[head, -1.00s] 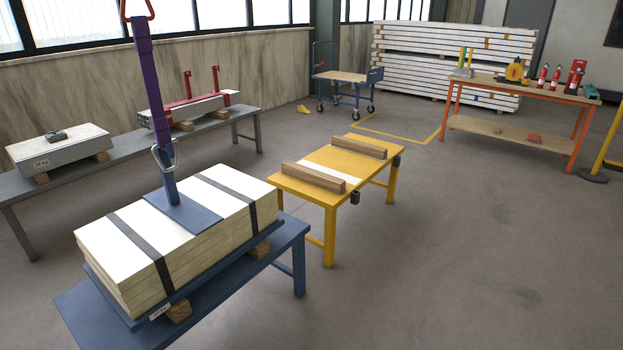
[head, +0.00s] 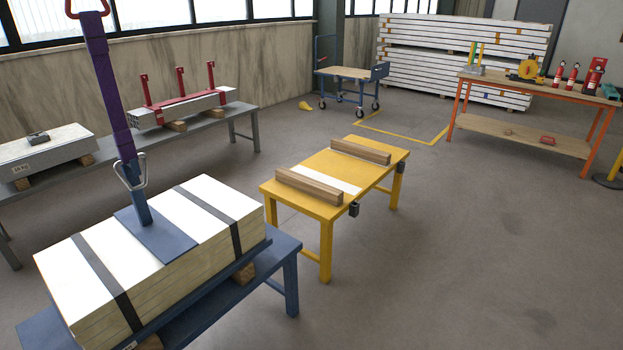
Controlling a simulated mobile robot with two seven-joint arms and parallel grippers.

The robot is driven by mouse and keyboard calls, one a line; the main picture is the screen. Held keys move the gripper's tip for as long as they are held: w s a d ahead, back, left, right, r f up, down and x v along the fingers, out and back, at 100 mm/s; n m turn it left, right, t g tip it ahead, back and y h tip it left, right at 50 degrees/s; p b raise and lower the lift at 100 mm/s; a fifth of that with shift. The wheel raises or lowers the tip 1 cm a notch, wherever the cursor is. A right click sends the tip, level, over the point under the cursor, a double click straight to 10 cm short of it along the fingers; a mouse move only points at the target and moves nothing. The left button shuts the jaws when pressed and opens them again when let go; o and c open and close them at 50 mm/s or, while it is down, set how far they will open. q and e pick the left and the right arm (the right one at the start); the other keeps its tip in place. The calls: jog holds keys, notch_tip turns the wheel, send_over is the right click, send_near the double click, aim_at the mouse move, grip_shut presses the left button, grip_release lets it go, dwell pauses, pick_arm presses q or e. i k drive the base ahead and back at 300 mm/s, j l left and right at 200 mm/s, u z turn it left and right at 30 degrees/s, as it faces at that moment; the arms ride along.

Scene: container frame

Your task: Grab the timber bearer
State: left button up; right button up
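Two timber bearers lie on the yellow table (head: 330,166) in the middle of the head view. The near bearer (head: 310,190) lies along the table's left end, and the far bearer (head: 361,151) lies toward its back right end. They are brown square beams, roughly parallel, with a pale strip on the tabletop between them. More short timber blocks sit under the strapped stack (head: 244,274) on the blue table. Neither of my grippers is in view.
A strapped white panel stack (head: 165,235) with a purple sling (head: 107,80) stands on a blue table (head: 283,262) at front left. A grey bench (head: 205,136) with loads runs behind. A blue trolley (head: 348,73) and orange workbench (head: 520,88) stand farther back.

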aim_at(333, 196)
jog(key=i+l, duration=0.25)
jog(key=i, duration=0.3)
jog(key=i+l, duration=0.25)
jog(key=i, duration=0.25)
jog(key=i+l, duration=0.25)
jog(key=i, duration=0.3)
jog(key=i+l, duration=0.3)
jog(key=i, duration=0.2)
jog(key=i+l+u, duration=0.1)
jog(key=i+l, duration=0.15)
jog(key=i, duration=0.3)
jog(key=i+l, duration=0.15)
jog(key=i, duration=0.3)
jog(key=i+l, duration=0.1)
jog(key=i, duration=0.35)
